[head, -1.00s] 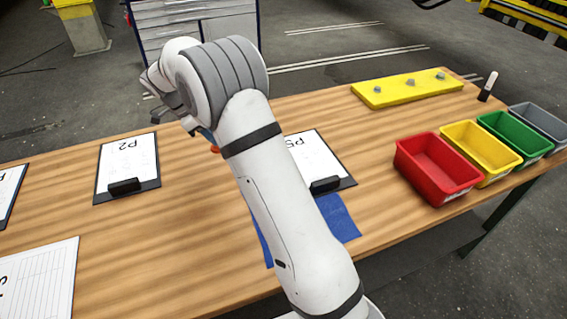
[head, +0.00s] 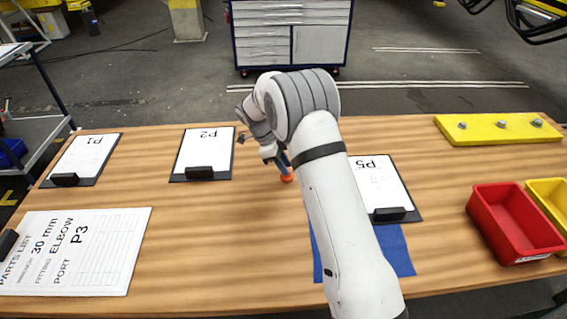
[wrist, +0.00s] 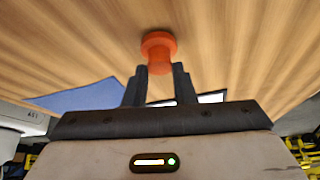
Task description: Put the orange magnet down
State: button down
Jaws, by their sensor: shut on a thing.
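The orange magnet (head: 287,179) shows at the tip of my gripper (head: 282,164) in the head view, partly hidden by my arm. It is low over the bare wood between the P2 and P5 clipboards. In the wrist view the orange magnet (wrist: 159,43) has a round, flanged end pointing away from me. My gripper (wrist: 160,80) is shut on its near end, one dark finger on each side. I cannot tell whether the magnet touches the table.
The wooden table (head: 220,240) is clear around the magnet. The P2 clipboard (head: 203,155) lies left, the P5 clipboard (head: 385,190) and a blue cloth (head: 398,250) right. A red bin (head: 512,225) and a yellow plate (head: 490,128) are farther right.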

jog(key=shift+f, duration=0.35)
jog(key=c, duration=1.2)
grip_release()
jog(key=shift+r, duration=0.1)
jog(key=b+v, duration=0.3)
jog(key=v, duration=0.8)
jog(key=s+d+r+n+y, duration=0.2)
jog(key=s+d+r+n, duration=0.4)
jog(key=s+r, duration=0.15)
jog(key=s+d+r+n+t+y, duration=0.1)
jog(key=s+d+r+n, duration=0.1)
jog(key=s+d+n, duration=0.45)
jog(key=s+d+r+n+t+y, duration=0.1)
jog(key=s+r+n+t, duration=0.15)
jog(key=s, duration=0.75)
jog(key=s+f+n, duration=0.1)
jog(key=s+n, duration=0.1)
jog(key=s, duration=0.1)
jog(key=s+f+n, duration=0.2)
jog(key=s, duration=0.2)
jog(key=s+d+f+n+t+y, duration=0.1)
jog(key=s+n, duration=0.1)
jog(key=s, duration=0.2)
jog(key=shift+s+f, duration=0.15)
jog(key=shift+f, duration=0.15)
